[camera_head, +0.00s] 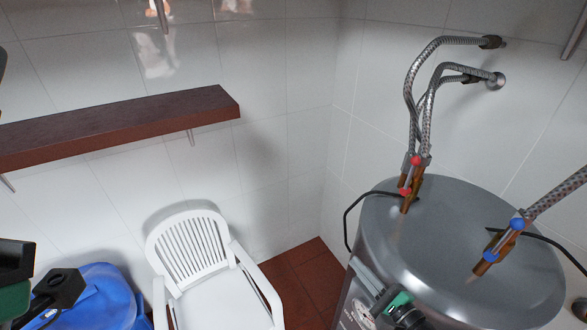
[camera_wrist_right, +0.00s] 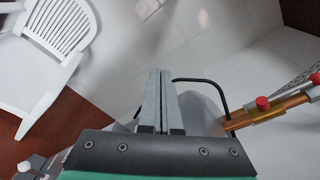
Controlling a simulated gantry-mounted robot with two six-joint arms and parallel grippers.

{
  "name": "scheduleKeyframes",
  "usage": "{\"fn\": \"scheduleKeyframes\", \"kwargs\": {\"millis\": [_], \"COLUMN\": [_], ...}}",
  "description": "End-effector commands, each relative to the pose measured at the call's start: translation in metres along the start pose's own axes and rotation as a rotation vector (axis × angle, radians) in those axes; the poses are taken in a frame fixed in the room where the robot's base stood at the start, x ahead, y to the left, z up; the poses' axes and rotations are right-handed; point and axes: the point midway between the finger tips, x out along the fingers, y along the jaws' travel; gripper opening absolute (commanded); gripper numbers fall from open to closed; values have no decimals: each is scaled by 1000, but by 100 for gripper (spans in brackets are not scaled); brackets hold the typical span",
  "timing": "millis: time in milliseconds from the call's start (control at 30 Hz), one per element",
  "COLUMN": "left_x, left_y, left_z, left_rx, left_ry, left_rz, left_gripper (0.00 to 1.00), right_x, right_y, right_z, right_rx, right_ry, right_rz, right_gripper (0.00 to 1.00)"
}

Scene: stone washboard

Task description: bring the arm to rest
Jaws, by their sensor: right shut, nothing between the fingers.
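My right gripper (camera_head: 360,268) is in front of the left side of a large grey metal tank (camera_head: 455,225) in the head view. In the right wrist view its two grey fingers (camera_wrist_right: 160,75) lie flat together, with nothing between them. The fingers look clear of the pipes and the white chair; whether they touch the tank wall cannot be told. At the lower left edge of the head view, dark and green parts, which look like my left arm's end (camera_head: 55,288), show beside a blue object. The left jaws cannot be made out clearly.
A white plastic chair (camera_head: 195,255) stands left of the tank. A dark red-brown shelf (camera_head: 120,122) is on the tiled wall. Copper pipes with red valves (camera_head: 410,180) and a blue valve (camera_head: 517,224) rise from the tank top. A blue object (camera_head: 105,295) sits lower left.

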Motion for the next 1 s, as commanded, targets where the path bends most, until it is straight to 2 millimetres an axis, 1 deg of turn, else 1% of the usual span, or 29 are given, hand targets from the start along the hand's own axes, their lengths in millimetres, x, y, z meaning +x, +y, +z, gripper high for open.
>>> {"fn": "scheduleKeyframes", "kwargs": {"millis": [33, 67, 100, 167, 200, 267, 300, 367, 400, 467, 500, 533, 567, 600, 633, 700, 733, 800, 900, 1000], "left_x": [9, 11, 14, 18, 21, 26, 28, 32, 34, 38, 39, 40, 41, 40, 39, 39, 39, 39, 39, 39], "left_y": [0, 0, 0, 0, 0, 0, 0, 0, 0, 0, 0, 0, 0, 0, 0, 0, 0, 0, 0, 0], "left_z": [-8, -10, -13, -17, -20, -23, -26, -29, -32, -35, -36, -37, -38, -37, -36, -36, -36, -36, -36, -36], "left_rx": [0, 0, 0, 0, 0, 0, 0, 0, 0, 0, 0, 0, 0, 0, 0, 0, 0, 0, 0, 0], "left_ry": [0, 0, 0, 0, 0, 0, 0, 0, 0, 0, 0, 0, 0, 0, 0, 0, 0, -1, 0, 0], "left_rz": [0, 0, 0, 0, 0, 0, 0, 0, 0, 0, 0, 0, 0, 0, 0, 0, 0, 0, 0, 0], "left_gripper": [0, 0, 0, 0, 0, 0, 0, 0, 0, 0, 0, 0, 0, 0, 0, 0, 0, 0, 0, 0], "right_x": [4, 6, 6, 2, -2, -13, -23, -42, -58, -85, -108, -125, -144, -170, -190, -219, -224, -224, -223, -222], "right_y": [-36, -54, -77, -110, -132, -164, -184, -214, -232, -259, -275, -286, -296, -307, -314, -322, -324, -327, -327, -326], "right_z": [40, 60, 88, 129, 157, 199, 227, 267, 293, 330, 352, 367, 380, 391, 395, 393, 391, 386, 385, 385], "right_rx": [-114, -187, -290, -447, -557, -723, -835, -1007, -1122, -1297, -1417, -1505, -1594, -1713, -1803, -1988, -2048, -2151, -2221, -2232], "right_ry": [-39, -56, -75, -98, -107, -111, -105, -82, -54, 11, 76, 135, 208, 329, 438, 686, 764, 870, 917, 924], "right_rz": [-41, -68, -106, -172, -224, -307, -368, -469, -543, -660, -742, -803, -863, -932, -972, -987, -972, -920, -894, -890], "right_gripper": [0, 0, 0, 0, 0, 0, 0, 0, 0, 0, 0, 0, 0, 0, 0, 0, 0, 0, 0, 0]}}
